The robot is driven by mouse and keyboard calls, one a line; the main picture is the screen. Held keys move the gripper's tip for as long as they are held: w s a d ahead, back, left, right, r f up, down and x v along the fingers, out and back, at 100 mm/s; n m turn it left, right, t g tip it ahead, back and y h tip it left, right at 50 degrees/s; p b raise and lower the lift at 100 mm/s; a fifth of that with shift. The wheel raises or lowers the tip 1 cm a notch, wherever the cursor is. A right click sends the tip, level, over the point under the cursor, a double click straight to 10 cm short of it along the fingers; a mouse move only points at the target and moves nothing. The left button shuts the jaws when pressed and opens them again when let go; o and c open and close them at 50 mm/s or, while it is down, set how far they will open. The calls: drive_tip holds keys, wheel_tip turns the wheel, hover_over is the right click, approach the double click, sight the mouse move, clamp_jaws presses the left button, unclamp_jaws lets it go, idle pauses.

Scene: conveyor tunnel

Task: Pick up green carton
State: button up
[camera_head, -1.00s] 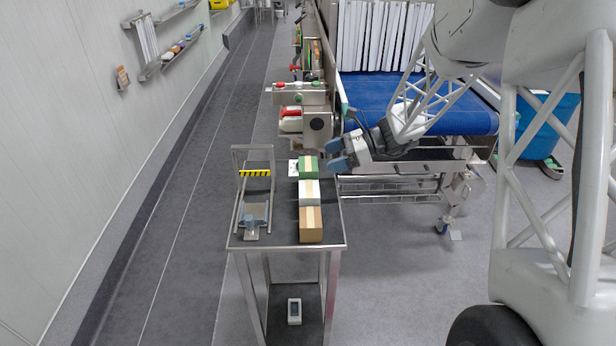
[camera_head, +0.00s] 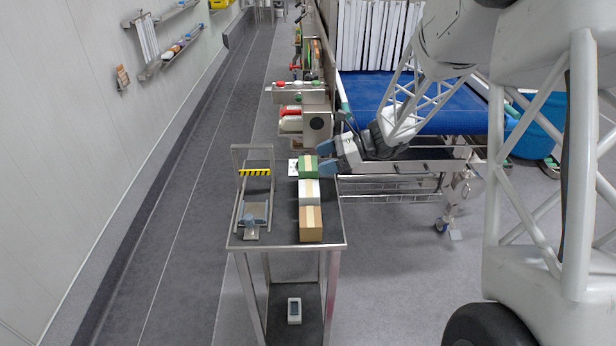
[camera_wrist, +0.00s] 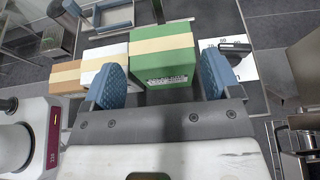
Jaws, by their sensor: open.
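The green carton (camera_head: 308,167) with a pale tape band stands at the far end of the row on the small metal table (camera_head: 268,206). In the wrist view, the green carton (camera_wrist: 163,62) lies ahead between my two blue fingers. My gripper (camera_head: 325,158) is open beside the carton's right side in the head view. In the wrist view, my gripper (camera_wrist: 163,82) has a finger toward each side of the carton. I cannot tell whether either finger touches it.
A white carton (camera_head: 309,192) and a brown carton (camera_head: 311,224) stand in line nearer than the green one. A metal frame with a yellow-black stripe (camera_head: 254,173) stands at the table's left. The blue conveyor belt (camera_head: 380,95) is behind right.

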sight(314, 163)
drive_tip(key=shift+x, duration=2.2)
drive_tip(key=shift+s+a+f, duration=0.15)
drive_tip(key=shift+a+f, duration=0.2)
drive_tip(key=shift+f, duration=0.4)
drive_tip(key=shift+r, duration=0.4)
drive_tip(key=shift+c, duration=0.3)
drive_tip(key=shift+w+r, duration=0.1)
drive_tip(key=shift+w, duration=0.1)
drive_tip(key=c, duration=0.7)
drive_tip(key=shift+o, duration=0.2)
